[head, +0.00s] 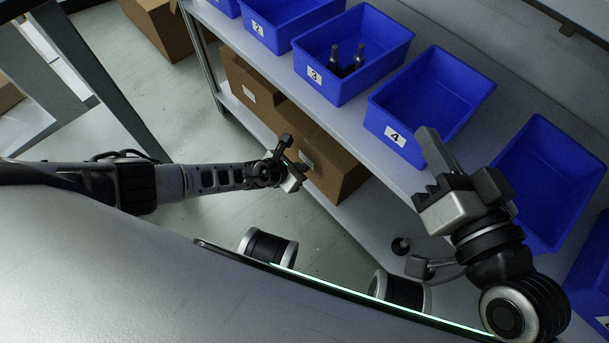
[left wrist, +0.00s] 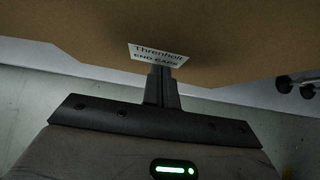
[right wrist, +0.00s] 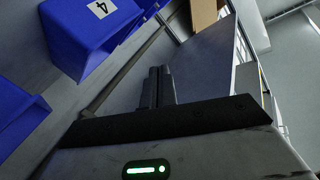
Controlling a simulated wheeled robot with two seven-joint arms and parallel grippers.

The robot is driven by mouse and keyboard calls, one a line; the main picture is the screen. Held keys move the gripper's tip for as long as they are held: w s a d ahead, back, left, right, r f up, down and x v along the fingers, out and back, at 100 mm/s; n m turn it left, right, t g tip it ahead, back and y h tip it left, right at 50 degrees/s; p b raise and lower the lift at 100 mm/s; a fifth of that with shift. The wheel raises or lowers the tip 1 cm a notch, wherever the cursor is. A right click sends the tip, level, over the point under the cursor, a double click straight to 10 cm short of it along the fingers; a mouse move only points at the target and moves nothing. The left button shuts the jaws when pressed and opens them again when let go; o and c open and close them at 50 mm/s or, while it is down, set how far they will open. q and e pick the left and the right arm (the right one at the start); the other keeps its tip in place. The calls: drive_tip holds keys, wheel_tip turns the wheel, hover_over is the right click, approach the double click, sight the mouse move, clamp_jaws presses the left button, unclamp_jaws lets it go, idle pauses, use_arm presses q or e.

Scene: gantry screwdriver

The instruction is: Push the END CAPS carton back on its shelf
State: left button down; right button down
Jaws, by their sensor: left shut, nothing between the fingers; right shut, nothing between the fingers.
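The END CAPS carton (head: 338,168) is a brown box on the lower shelf under the blue bins in the head view. In the left wrist view its brown face (left wrist: 235,60) fills the top, with a white label (left wrist: 158,54) reading "Threnholt END CAPS". My left gripper (head: 296,163) is shut and empty in front of this face. Its fingertips (left wrist: 162,70) overlap the label's lower edge; I cannot tell whether they touch. My right gripper (head: 432,155) is shut and empty, beside the upper shelf near bin 4. Its closed fingers also show in the right wrist view (right wrist: 158,84).
Another brown carton (head: 240,82) stands left of it on the lower shelf (head: 240,112). Blue bins, including bin 3 (head: 330,85) holding dark parts and bin 4 (head: 393,130), line the upper shelf (head: 350,125). Open floor (head: 190,125) lies left of the rack.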

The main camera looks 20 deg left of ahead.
use_arm(q)
drive_tip(key=shift+w, duration=0.2)
use_arm(e)
drive_tip(key=shift+d, duration=0.15)
